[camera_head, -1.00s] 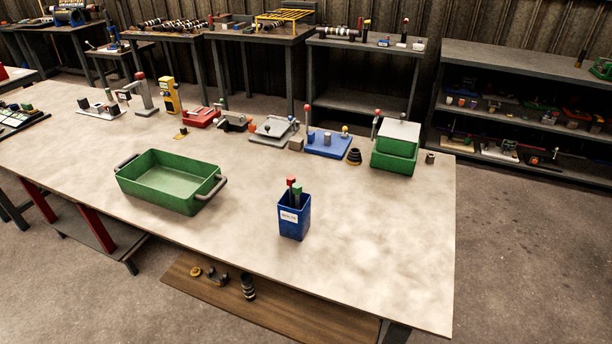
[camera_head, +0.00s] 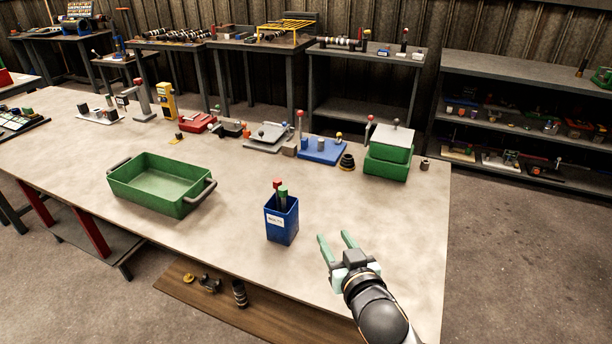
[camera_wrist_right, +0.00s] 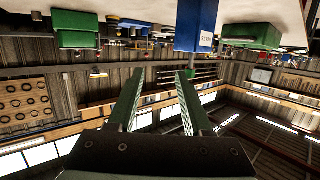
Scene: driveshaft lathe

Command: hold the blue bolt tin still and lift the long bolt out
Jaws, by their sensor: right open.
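The blue bolt tin (camera_head: 281,222) stands upright on the table, with a white label on its front. Two bolts stick out of its top, one with a red head (camera_head: 277,184) and one with a green head (camera_head: 282,191). I cannot tell how long each is below the rim. My right gripper (camera_head: 334,238) is open and empty, to the right of the tin and apart from it. In the right wrist view the picture is upside down; the tin (camera_wrist_right: 196,25) shows beyond the open fingers (camera_wrist_right: 158,85). My left gripper is not in view.
A green tray (camera_head: 160,190) with grey handles sits left of the tin on the table (camera_head: 225,240). A green box (camera_head: 388,160) with a light lid and a blue fixture (camera_head: 322,152) stand along the back. The tabletop right of the tin is mostly clear.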

